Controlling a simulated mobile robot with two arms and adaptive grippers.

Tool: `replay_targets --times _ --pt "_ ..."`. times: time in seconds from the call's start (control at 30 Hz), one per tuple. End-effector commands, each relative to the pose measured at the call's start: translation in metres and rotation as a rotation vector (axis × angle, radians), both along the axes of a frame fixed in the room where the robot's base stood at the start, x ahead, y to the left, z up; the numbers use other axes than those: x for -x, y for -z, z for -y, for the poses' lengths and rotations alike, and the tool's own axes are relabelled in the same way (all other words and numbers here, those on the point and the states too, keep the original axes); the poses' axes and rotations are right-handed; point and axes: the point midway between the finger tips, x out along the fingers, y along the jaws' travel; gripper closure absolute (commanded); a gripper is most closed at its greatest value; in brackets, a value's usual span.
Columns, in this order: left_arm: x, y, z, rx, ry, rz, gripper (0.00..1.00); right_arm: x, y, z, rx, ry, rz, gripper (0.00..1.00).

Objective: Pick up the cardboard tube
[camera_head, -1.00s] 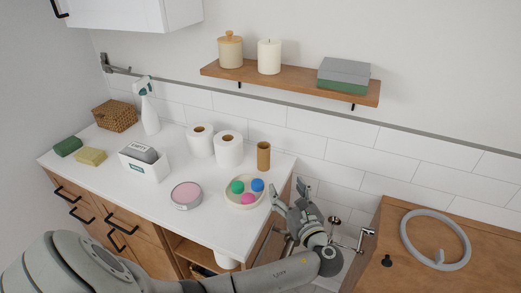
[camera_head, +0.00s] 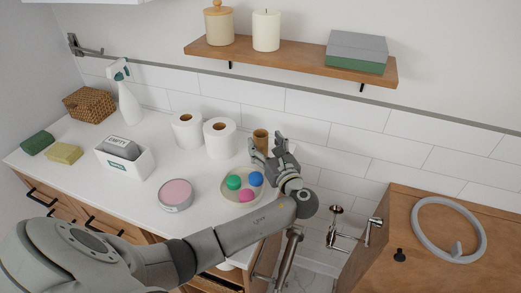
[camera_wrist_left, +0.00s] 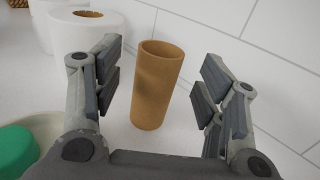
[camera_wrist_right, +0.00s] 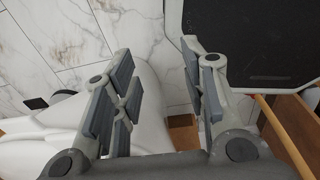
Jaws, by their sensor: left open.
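The cardboard tube (camera_head: 260,140) is a brown, hollow cylinder standing upright on the white counter (camera_head: 120,185) near the tiled wall. In the head view its lower part is hidden behind my left gripper (camera_head: 268,155). The left wrist view shows the whole tube (camera_wrist_left: 157,85) standing ahead between the two open fingers of my left gripper (camera_wrist_left: 160,90), with space on both sides. My left gripper is open and empty. My right gripper (camera_wrist_right: 158,95) shows only in its wrist view, open with nothing between its fingers.
A round dish (camera_head: 228,194) with coloured balls sits just left of my left gripper. Two white paper rolls (camera_head: 219,139) stand left of the tube. A pink-topped tin (camera_head: 175,194) and a white box (camera_head: 125,162) stand further left. A wooden shelf (camera_head: 300,64) hangs above.

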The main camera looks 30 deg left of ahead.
Motion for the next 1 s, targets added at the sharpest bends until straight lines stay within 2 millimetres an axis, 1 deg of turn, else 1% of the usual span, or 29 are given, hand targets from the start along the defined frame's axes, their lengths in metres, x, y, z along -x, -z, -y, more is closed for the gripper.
replay_targets --times 0.03,0.2,0.37,0.6,0.67,0.8,0.9,1.0 --pt "-0.004 0.005 -0.007 -0.001 -0.001 0.003 0.35 -0.003 0.011 -0.004 -0.004 0.001 0.005 0.60" --pt "-0.016 0.004 -0.025 -0.002 -0.001 0.003 0.35 -0.014 0.027 -0.018 -0.024 0.003 0.023 0.60" --pt "-0.022 0.002 -0.034 0.001 0.000 0.001 0.35 -0.017 0.031 -0.024 -0.030 0.001 0.028 0.60" --pt "-0.023 0.000 -0.035 0.000 0.000 0.000 0.35 -0.016 0.030 -0.020 -0.025 0.000 0.027 0.60" --pt "-0.023 0.000 -0.035 0.000 0.000 0.000 0.41 -0.016 0.030 -0.018 -0.023 -0.001 0.026 0.60" --pt "-0.023 0.000 -0.034 0.001 0.000 -0.001 0.59 -0.014 0.030 -0.014 -0.018 -0.002 0.023 0.60" --pt "-0.023 0.000 -0.034 0.001 0.000 -0.001 0.70 -0.013 0.030 -0.012 -0.016 -0.002 0.021 0.60" --pt "-0.023 0.000 -0.034 0.001 0.000 -0.001 0.70 -0.013 0.030 -0.012 -0.016 -0.001 0.020 0.60"
